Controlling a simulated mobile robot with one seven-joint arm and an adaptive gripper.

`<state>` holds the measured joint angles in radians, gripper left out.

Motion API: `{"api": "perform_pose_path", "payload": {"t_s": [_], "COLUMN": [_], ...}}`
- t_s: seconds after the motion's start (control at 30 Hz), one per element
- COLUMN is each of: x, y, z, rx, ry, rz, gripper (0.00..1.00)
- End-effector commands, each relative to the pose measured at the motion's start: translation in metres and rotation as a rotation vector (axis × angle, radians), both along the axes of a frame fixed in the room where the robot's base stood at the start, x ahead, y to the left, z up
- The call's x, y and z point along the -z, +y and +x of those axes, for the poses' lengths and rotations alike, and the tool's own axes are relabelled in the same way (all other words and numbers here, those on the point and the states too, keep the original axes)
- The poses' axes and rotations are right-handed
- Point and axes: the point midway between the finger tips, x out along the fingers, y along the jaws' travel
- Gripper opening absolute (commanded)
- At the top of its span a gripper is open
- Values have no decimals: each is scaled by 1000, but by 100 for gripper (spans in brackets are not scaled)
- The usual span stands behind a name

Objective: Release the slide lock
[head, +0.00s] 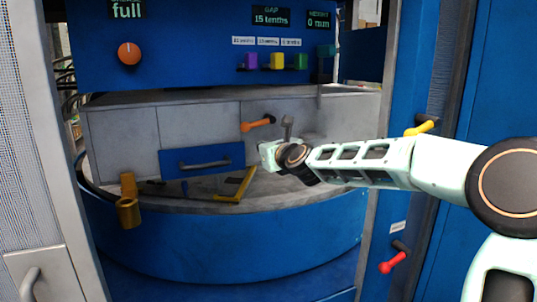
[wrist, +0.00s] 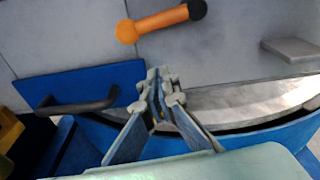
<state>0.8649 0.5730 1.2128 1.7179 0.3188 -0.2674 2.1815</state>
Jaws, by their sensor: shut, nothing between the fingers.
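No label that I can read names the slide lock, so I cannot tell which handle it is. An orange lever (head: 258,124) with a dark pivot at its right end lies nearly level on the grey panel; it also shows in the wrist view (wrist: 152,24). My gripper (wrist: 158,78) is shut and empty, its fingertips below the orange lever and just right of the blue drawer front (wrist: 75,86). In the head view my gripper (head: 268,155) is in front of the grey panel, apart from the orange lever. A small grey upright peg (head: 288,127) stands right of that lever.
The blue drawer front has a dark bar handle (head: 205,164). A yellow angled piece (head: 236,187) and a brass-coloured bracket (head: 128,205) sit on the curved ledge. A yellow lever (head: 421,128) and a red lever (head: 393,263) are on the right post. An orange knob (head: 129,53) is above.

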Motion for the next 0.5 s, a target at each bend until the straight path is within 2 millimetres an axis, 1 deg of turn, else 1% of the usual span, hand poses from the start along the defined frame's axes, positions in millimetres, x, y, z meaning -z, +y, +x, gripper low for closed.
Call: {"api": "perform_pose_path", "payload": {"t_s": [0.03,0.2,0.5], "x": [0,-2,-6], "y": [-4,-8,-12], "z": [-6,-24,-44], "rx": [3,3,0], "ry": [0,0,0], "rz": [0,-1,1], "gripper": [0,0,0]}}
